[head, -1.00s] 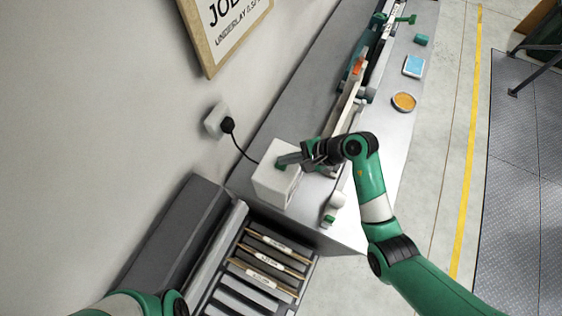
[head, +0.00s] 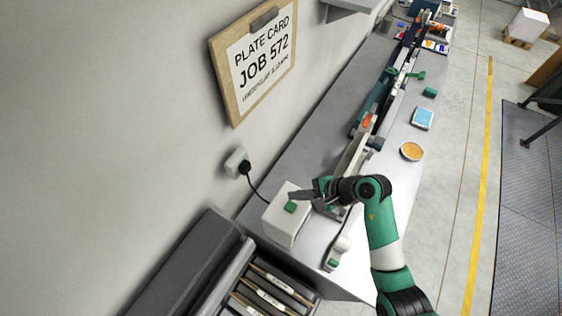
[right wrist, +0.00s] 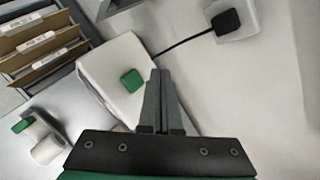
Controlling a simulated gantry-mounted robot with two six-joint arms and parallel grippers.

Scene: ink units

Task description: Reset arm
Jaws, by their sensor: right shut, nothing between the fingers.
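My right gripper (head: 296,195) is shut and empty. In the head view its fingertips are over the white box (head: 283,222), close to the green button (head: 290,207) on the box's top. In the right wrist view the shut fingers (right wrist: 158,80) point past the white box (right wrist: 118,75), and the green button (right wrist: 132,80) shows uncovered to the left of them. I cannot tell the exact gap between fingertips and box. My left gripper is out of view.
A black cable runs from the box to a wall socket (head: 236,162). A drawer with labelled dividers (head: 265,290) is below the box. A white roller with a green end (head: 340,246) lies near the bench corner. An orange dish (head: 412,151) and blue pad (head: 423,117) lie along the bench.

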